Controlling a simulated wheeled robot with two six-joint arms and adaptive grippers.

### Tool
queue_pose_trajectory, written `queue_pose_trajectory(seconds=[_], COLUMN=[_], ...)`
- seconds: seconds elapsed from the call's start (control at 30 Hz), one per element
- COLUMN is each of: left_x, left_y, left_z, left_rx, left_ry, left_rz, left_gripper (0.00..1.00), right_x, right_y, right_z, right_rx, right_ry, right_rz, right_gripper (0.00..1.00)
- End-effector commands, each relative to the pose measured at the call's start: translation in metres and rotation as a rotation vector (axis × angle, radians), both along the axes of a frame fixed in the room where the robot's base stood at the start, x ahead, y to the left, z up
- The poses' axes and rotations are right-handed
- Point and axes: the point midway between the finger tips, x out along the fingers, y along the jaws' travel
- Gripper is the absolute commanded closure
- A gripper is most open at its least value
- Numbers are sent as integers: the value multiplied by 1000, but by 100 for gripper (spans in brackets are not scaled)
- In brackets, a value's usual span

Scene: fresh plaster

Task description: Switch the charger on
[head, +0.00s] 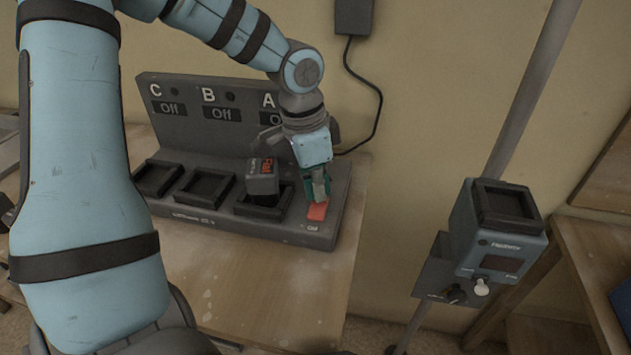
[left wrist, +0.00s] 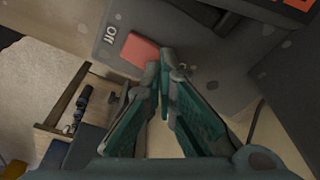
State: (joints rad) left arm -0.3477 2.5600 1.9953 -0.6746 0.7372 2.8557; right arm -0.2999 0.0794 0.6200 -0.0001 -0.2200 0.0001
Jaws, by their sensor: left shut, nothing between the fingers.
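The charger (head: 190,108) is a dark grey unit on a wooden table, with a back panel lettered C, B and A. Displays C and B read Off; display A is mostly hidden by my left arm. Its red switch (head: 317,211) sits at the right front corner beside an Off label, and shows in the left wrist view (left wrist: 139,50). A battery (head: 262,178) with a red display stands at the rightmost bay. My left gripper (head: 318,198) is shut and empty, its fingertips right at the switch; I cannot tell whether they touch. My right gripper is not in view.
Two other bays (head: 205,187) look empty. A black cable runs down the wall from a dark adapter (head: 354,16). At right, a blue-grey device (head: 496,232) with a screen and knobs is mounted by a slanted pole (head: 528,95). The table front (head: 270,290) is clear.

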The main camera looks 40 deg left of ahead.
Motion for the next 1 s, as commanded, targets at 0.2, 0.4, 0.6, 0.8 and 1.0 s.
queue_pose_trajectory(seconds=[0.2, 0.4, 0.6, 0.8, 1.0], left_x=[0, 0, 0, 0, 0], left_y=[0, 0, 0, 0, 0], left_z=[-4, -6, 9, 35, 59], left_rx=[0, 0, 0, 0, 0], left_ry=[0, 0, 0, 0, 0], left_rz=[0, 0, 0, 0, 0], left_gripper=[100, 100, 100, 100, 100], right_x=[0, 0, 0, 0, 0], right_y=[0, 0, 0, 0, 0], right_z=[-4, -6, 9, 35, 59], right_rx=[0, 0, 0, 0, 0], right_ry=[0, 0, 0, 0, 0], right_rz=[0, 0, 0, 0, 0], right_gripper=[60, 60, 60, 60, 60])
